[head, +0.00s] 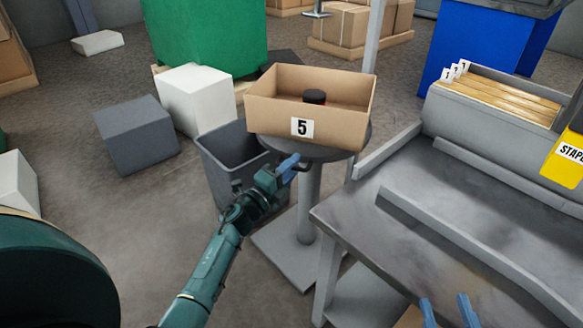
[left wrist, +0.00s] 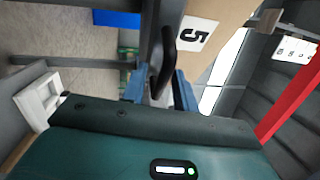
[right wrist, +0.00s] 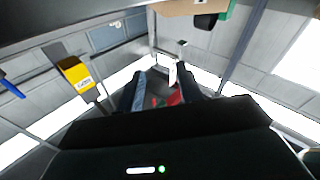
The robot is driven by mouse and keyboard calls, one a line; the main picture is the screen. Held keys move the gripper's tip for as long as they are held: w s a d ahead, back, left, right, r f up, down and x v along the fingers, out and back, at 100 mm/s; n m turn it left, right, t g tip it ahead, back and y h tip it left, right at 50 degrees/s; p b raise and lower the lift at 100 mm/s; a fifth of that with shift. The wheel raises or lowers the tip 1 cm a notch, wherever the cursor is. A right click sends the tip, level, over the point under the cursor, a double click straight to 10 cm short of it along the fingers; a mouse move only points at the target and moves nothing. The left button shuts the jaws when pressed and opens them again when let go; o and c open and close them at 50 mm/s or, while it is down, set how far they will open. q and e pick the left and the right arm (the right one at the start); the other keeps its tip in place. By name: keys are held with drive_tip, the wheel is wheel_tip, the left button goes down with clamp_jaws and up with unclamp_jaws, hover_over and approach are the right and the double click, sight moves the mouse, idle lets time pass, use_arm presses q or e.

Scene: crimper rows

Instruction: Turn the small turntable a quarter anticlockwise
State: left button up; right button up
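The small turntable is a round grey disc (head: 350,146) on a post, with an open cardboard box marked 5 (head: 271,117) on top. A black handle (left wrist: 168,50) sticks out at the disc's near edge; it also shows, small, in the head view (head: 303,167). My left gripper (head: 291,163) is at this handle. In the left wrist view its blue fingers (left wrist: 160,90) stand apart, one on each side of the handle, with a gap showing. My right gripper (head: 447,311) is open and empty at the bottom of the head view, near the bench's front.
A grey bin (head: 222,165) stands under the disc's left side. A grey metal bench (head: 400,225) with raised rails is to the right, close to the disc. A dark round-topped item (head: 314,96) is in the box. Grey (head: 138,138) and white (head: 197,97) blocks lie left.

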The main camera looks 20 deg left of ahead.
drive_tip(key=shift+f, duration=0.1)
use_arm(q)
drive_tip(key=p+v, duration=0.2)
drive_tip(key=v, duration=1.1)
use_arm(e)
drive_tip(key=shift+w+d+m+g+h, duration=0.25)
drive_tip(key=shift+d+m+h, duration=0.2)
drive_tip(key=shift+h, duration=0.25)
drive_tip(key=shift+s, duration=0.1)
drive_tip(key=shift+c, duration=0.2)
